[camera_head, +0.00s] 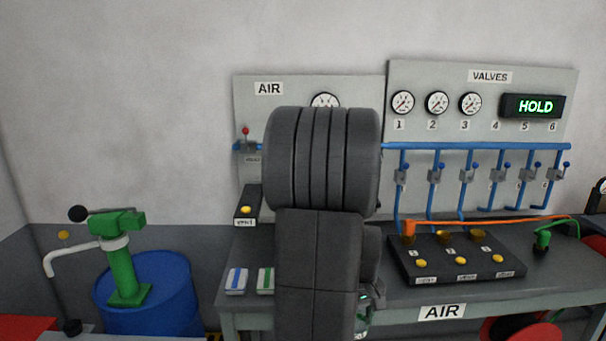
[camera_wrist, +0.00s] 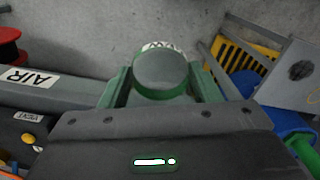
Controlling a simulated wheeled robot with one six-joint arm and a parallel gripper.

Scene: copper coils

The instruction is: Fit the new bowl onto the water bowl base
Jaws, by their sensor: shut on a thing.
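In the wrist view, the new bowl (camera_wrist: 160,72) is a round, grey, clear-looking cup with a green rim and a white lettered label at its far side. My gripper (camera_wrist: 160,84) is shut on it, with a green finger on each side. In the head view, my dark arm covers the middle, and only a greenish, glassy bit of the gripper end or bowl (camera_head: 365,312) shows at its lower right edge, above the bench's front. I cannot make out the water bowl base; the part of the AIR panel (camera_head: 250,110) behind my arm is hidden.
The grey bench (camera_head: 400,298) carries a black block (camera_head: 460,262) with yellow buttons and an orange hose (camera_head: 500,222). Blue pipes with valves (camera_head: 470,147) run along the wall. A blue drum (camera_head: 165,300) with a green pump (camera_head: 122,265) stands left.

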